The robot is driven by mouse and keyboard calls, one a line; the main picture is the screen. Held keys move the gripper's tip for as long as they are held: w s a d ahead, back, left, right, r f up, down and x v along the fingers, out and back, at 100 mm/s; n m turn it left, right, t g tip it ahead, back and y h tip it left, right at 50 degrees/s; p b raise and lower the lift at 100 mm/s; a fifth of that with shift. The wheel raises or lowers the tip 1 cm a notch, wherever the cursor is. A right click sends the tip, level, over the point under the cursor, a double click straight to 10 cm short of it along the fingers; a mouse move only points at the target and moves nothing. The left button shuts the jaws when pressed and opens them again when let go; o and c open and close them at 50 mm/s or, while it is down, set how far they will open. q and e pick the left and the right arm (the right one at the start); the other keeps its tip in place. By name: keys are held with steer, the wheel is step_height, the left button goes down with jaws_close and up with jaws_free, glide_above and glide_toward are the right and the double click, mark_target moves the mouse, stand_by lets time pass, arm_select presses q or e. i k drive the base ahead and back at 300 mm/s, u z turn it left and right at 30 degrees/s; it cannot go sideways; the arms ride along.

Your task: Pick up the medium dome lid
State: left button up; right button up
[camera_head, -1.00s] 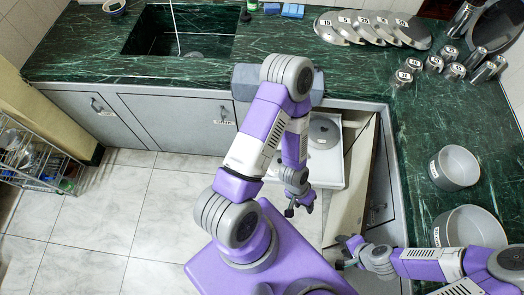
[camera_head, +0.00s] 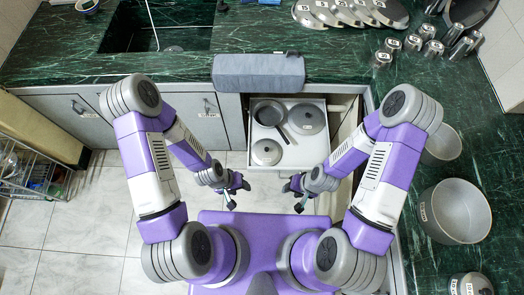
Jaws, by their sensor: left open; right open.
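Round lids with knobs show in the open drawer (camera_head: 297,164): a dark grey lid (camera_head: 308,118) at the back right and a lighter lid (camera_head: 267,152) at the front left. Several flat-looking round metal lids (camera_head: 385,10) lie overlapped on the back counter. I cannot tell which one is the medium dome lid. My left gripper (camera_head: 238,196) is open and empty, in front of the drawer to its left. My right gripper (camera_head: 291,198) is open and empty, just in front of the drawer. Both are apart from the lids.
A dark pan (camera_head: 268,114) lies in the drawer beside the lids. A grey padded block (camera_head: 258,73) sits at the counter edge above the drawer. Metal canisters (camera_head: 392,46) and round pots (camera_head: 458,210) stand on the right counter. A wire rack (camera_head: 30,175) stands at left; the floor there is clear.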

mark_target(266, 152)
steer(key=z, duration=0.05)
steer(key=k, duration=0.45)
steer(key=u, duration=1.2)
steer(key=i, duration=0.8)
steer(key=z, duration=2.2)
